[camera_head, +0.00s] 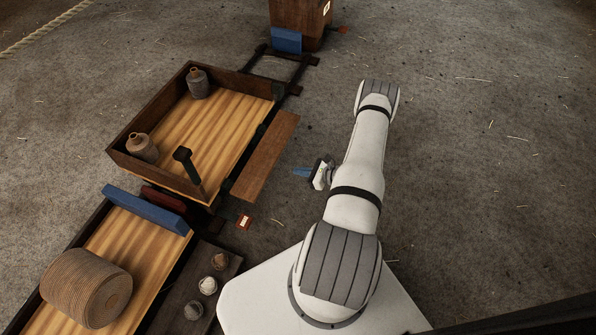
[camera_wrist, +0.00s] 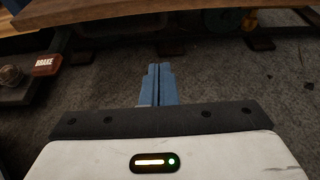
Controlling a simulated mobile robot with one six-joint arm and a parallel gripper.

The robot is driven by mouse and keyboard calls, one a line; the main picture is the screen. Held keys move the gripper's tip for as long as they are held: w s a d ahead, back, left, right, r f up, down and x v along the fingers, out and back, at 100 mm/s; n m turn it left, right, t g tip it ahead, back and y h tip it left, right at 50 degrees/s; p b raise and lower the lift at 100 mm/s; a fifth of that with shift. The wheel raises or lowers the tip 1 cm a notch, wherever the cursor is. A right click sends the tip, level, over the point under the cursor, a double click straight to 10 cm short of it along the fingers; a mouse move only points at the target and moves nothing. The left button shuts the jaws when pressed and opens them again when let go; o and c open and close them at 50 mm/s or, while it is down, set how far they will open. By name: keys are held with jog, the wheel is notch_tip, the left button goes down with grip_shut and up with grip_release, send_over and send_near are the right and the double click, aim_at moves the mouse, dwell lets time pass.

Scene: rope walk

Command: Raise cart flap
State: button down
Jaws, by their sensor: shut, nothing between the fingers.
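The cart (camera_head: 122,152) is a shallow wooden box with a striped plank floor, dark raised walls and an open right side. Its flap, a plain brown board (camera_head: 265,157), is down and juts out along that right side. In the wrist view a wooden board (camera_wrist: 130,14), which looks like the flap, crosses the top of the picture beyond my fingertips. My gripper (camera_head: 302,172) has blue fingers and sits to the right of the flap, apart from it. In the wrist view my fingers (camera_wrist: 156,84) are together with nothing between them.
A rope coil (camera_head: 86,287) rests on the front cart. Floor at right is clear.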

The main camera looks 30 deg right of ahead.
aim_at(269, 155)
jog(key=b+x, duration=0.3)
jog(key=x, duration=0.5)
jog(key=shift+s+d+r, duration=0.1)
jog(key=shift+r, duration=0.95)
jog(key=shift+s+d+r, duration=0.1)
jog(key=shift+s+r, duration=0.05)
jog(key=shift+r, duration=0.9)
